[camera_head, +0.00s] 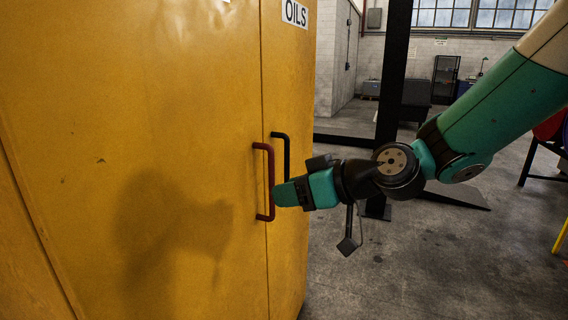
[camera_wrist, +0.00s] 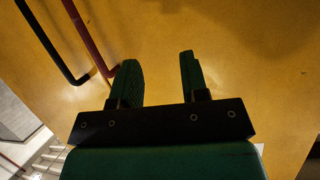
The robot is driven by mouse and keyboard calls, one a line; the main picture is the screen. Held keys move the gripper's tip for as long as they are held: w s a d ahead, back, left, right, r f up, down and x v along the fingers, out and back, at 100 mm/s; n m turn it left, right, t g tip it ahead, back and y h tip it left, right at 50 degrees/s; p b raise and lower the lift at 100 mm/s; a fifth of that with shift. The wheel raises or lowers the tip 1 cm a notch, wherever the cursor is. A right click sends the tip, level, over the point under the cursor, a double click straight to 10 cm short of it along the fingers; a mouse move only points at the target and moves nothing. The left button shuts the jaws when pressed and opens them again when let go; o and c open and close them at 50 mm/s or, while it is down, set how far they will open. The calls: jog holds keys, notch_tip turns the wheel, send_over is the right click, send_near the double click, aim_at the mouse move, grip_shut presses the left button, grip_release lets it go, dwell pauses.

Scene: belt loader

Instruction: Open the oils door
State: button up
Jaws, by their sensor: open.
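The oils door (camera_head: 291,90) is the narrow yellow panel right of the seam in the head view. It bears a white OILS label (camera_head: 295,13) and a black bar handle (camera_head: 287,157). It looks shut, flush with the wide yellow door (camera_head: 140,110), which carries a dark red handle (camera_head: 270,170). My gripper (camera_head: 280,192) is at the red handle's lower right and overlaps it. In the wrist view my gripper (camera_wrist: 160,66) is open, with only the yellow panel between its fingers. The red handle (camera_wrist: 88,35) and the black handle (camera_wrist: 48,42) both lie left of the fingers, outside the gap.
Another seam crosses the yellow cabinet at far left. A dark post (camera_head: 393,90) stands behind my arm. Open concrete floor (camera_head: 430,260) lies right of the cabinet. A red object (camera_head: 551,125) and a dark stand are at the far right edge.

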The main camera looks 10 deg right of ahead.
aim_at(287, 151)
jog(key=w+d+f+m+t+h+b, duration=0.2)
jog(key=w+d+m+t+h, duration=0.2)
jog(key=w+d+t, duration=0.6)
jog(key=shift+g, duration=0.9)
jog(key=p+x, duration=0.3)
jog(key=x, duration=0.2)
jog(key=d+p+x, duration=0.1)
jog(key=p+x, duration=0.2)
jog(key=x, duration=0.2)
jog(key=p+x, duration=0.3)
jog(key=x, duration=0.2)
jog(key=shift+w+d, duration=0.25)
jog(key=shift+w, duration=0.45)
jog(key=shift+w+a+f, duration=0.15)
jog(key=shift+w, duration=0.4)
grip_shut()
